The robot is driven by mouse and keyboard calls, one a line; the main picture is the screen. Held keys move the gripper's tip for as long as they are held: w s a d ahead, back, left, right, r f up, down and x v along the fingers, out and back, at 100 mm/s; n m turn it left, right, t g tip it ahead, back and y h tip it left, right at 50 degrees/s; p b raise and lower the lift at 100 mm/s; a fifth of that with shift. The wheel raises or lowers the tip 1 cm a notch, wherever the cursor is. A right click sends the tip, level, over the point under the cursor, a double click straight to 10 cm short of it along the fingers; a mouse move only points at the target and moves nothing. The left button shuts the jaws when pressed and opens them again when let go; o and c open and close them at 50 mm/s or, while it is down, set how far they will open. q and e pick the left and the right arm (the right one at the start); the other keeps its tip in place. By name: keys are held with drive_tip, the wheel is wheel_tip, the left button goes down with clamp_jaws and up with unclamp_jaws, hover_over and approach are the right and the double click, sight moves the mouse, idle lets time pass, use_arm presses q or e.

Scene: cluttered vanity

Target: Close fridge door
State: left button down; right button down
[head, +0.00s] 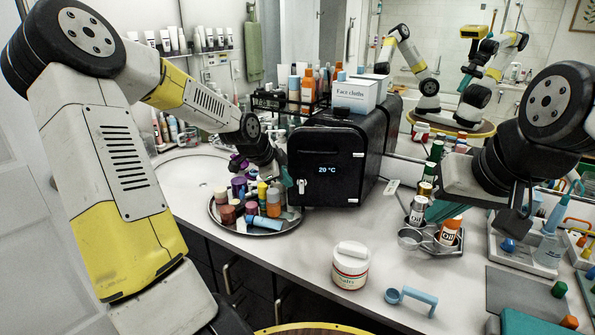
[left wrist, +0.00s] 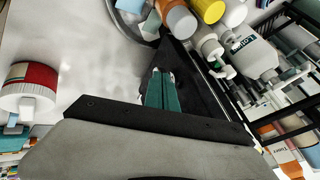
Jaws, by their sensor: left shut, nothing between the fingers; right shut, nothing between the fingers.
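The small black fridge (head: 378,135) stands on the vanity top at the centre of the head view. Its door (head: 328,160) faces me, with a "20 °C" display and a small light handle (head: 301,186) low on its left. The door sits close to the body; I cannot tell whether a narrow gap remains. My left gripper (head: 286,178) is shut and empty at the door's left edge, close to the handle; contact is unclear. Its teal fingers (left wrist: 158,88) point at a dark surface in the left wrist view. My right gripper (head: 440,210) is shut and empty, right of the fridge.
A round tray (head: 248,231) crowded with bottles lies left of the fridge, below my left gripper. A white jar (head: 350,266) and blue scoop (head: 411,297) stand in front. A small metal tray holds bottles at right.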

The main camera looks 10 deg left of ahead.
use_arm(q)
drive_tip(key=shift+w+a, duration=0.15)
drive_tip(key=shift+w, duration=0.85)
drive_tip(key=shift+w+a, duration=0.15)
drive_tip(key=shift+w, duration=0.85)
drive_tip(key=shift+w, duration=0.15)
